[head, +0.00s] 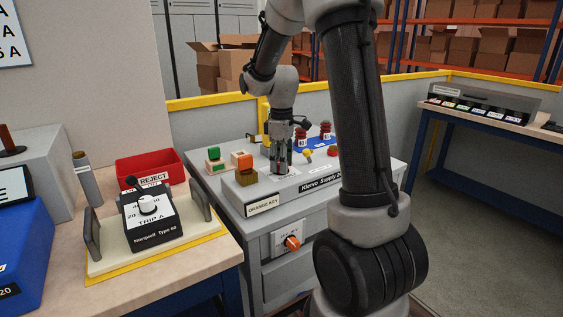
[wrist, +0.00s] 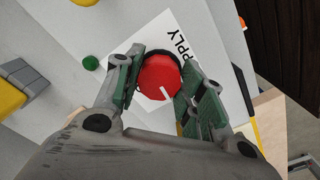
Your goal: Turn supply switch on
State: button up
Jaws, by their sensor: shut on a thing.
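In the wrist view, the supply switch is a round red knob (wrist: 158,78) with a white pointer line, on a white plate (wrist: 206,38) lettered "PPLY", the rest of the word being hidden. My gripper (wrist: 160,84) has a finger on each side of the knob and is shut on it. In the head view, my gripper (head: 282,166) points down at the top of the grey console (head: 224,194). The knob is hidden behind the fingers there. The plate's on and off marks cannot be read.
An orange knob (head: 292,243) is on the console's front. A black "TRIP A" unit (head: 150,215) stands on the left bench.

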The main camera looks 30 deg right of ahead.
jog(key=m, duration=0.8)
jog(key=shift+m, duration=0.4)
jog(key=m, duration=0.4)
jog(key=shift+a, duration=0.1)
jog(key=shift+m, duration=1.9)
jog(key=o, duration=1)
